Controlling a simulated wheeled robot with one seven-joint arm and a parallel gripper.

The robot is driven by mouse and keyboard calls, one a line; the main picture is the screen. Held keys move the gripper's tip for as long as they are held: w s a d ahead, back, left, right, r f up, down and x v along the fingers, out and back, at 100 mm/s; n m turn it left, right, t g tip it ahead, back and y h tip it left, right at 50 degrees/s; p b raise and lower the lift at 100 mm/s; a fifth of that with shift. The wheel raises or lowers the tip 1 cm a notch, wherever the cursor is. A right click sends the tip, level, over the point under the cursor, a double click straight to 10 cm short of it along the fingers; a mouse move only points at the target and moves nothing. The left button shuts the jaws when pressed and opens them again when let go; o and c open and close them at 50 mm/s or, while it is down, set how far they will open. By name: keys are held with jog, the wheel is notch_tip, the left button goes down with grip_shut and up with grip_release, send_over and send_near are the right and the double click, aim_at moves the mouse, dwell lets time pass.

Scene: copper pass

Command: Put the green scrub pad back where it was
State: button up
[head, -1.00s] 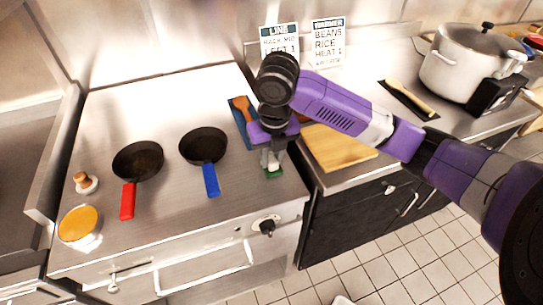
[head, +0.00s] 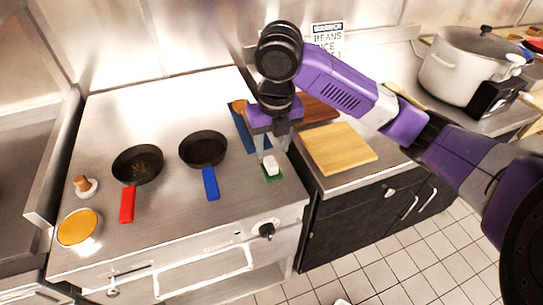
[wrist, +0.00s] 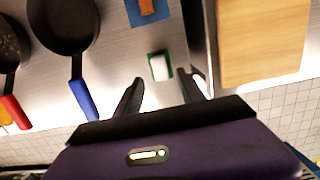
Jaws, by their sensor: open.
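The green scrub pad (head: 272,179) lies flat on the steel cooktop near its front right corner. A white block (head: 270,164) covers most of its top; whether the two are joined I cannot tell. In the wrist view the pad shows as a green border (wrist: 172,70) around the white block (wrist: 159,68). My gripper (head: 273,151) is open and empty just above the pad, apart from it. In the wrist view the fingers (wrist: 167,81) are spread, with the pad beyond their tips.
A pan with a blue handle (head: 210,183) and one with a red handle (head: 128,203) stand left of the pad. A blue mat (head: 240,128) with a brown-orange utensil lies behind. A cutting board (head: 340,149) is on the right counter. Steel around the pad is clear.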

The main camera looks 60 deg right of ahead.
aim_at(273, 166)
notch_tip(273, 166, up, 6)
jog(key=w+a+r+m+t+y, duration=0.1)
jog(key=w+a+m+t+y, duration=0.3)
jog(key=a, duration=0.6)
jog(key=w+a+r+m+t+y, duration=0.15)
jog(key=w+a+m+t, duration=0.3)
jog(key=a, duration=0.55)
jog(key=w+a+r+m+t+y, duration=0.1)
jog(key=w+a+m+t+y, duration=0.3)
jog(key=a, duration=0.6)
jog(key=s+d+f+m+t+h, duration=0.25)
jog(key=s+f+m+h, duration=0.45)
jog(key=s+f+m, duration=0.75)
jog(key=s+d+m+h, duration=0.1)
jog(key=s+d, duration=0.2)
jog(key=s, duration=0.8)
jog(key=s+d+m+g, duration=0.1)
jog(key=s+d, duration=0.3)
jog(key=s, duration=0.7)
jog(key=shift+s+d+r+h, duration=0.15)
jog(key=shift+r+h, duration=0.2)
jog(key=shift+r, duration=0.1)
